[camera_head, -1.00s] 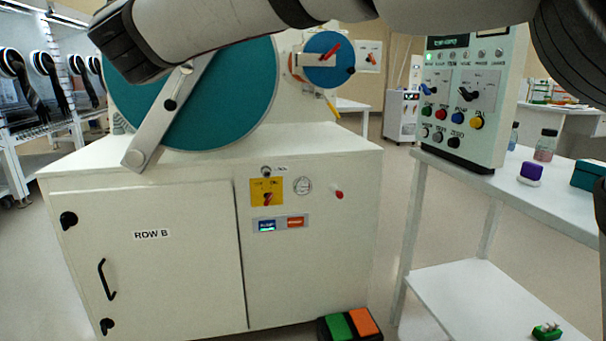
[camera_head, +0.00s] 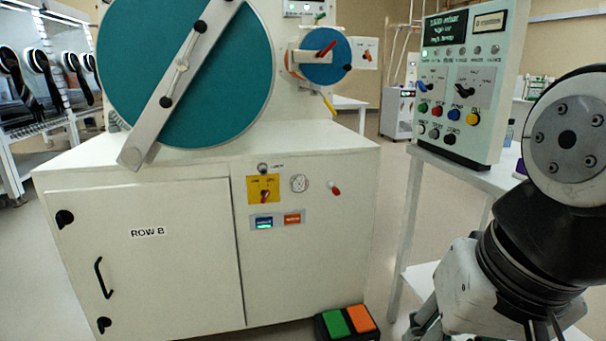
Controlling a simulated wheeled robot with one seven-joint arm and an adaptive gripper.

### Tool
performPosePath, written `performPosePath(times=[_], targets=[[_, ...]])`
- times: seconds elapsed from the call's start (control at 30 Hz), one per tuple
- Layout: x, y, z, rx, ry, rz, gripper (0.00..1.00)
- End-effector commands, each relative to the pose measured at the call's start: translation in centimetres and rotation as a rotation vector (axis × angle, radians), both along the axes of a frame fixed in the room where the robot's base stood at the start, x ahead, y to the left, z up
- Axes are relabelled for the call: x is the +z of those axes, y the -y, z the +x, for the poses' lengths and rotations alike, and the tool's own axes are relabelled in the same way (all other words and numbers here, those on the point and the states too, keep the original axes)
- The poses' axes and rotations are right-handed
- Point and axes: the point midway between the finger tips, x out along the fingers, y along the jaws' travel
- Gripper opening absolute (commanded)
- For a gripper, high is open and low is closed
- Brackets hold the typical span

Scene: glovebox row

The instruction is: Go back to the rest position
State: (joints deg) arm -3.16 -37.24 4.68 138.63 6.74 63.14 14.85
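My arm folds in at the right side of the head view, in front of the white side table. What looks like part of my gripper (camera_head: 427,318) shows at the lower right, low beside the table. Its fingertips are cut off or hidden, so I cannot tell whether it is open or shut. I see nothing held. It is clear of the white cabinet marked ROW B (camera_head: 148,232) and its large teal round door (camera_head: 130,70).
A control panel (camera_head: 462,85) stands on the side table (camera_head: 408,245), close to my arm. A foot pedal with green and orange pads (camera_head: 337,323) lies on the floor. Open floor lies behind.

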Motion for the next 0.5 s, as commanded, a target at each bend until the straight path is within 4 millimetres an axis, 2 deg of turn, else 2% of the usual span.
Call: performPosePath(times=[0.03,0.23,0.5], targets=[[-1.0,1.4,-2.2,0.019,-0.048,-0.028,0.31],[-4.2,5.3,-10.3,0.118,-0.249,-0.105,0.31],[1.3,5.3,-9.0,0.127,-0.200,-0.111,0.31]])
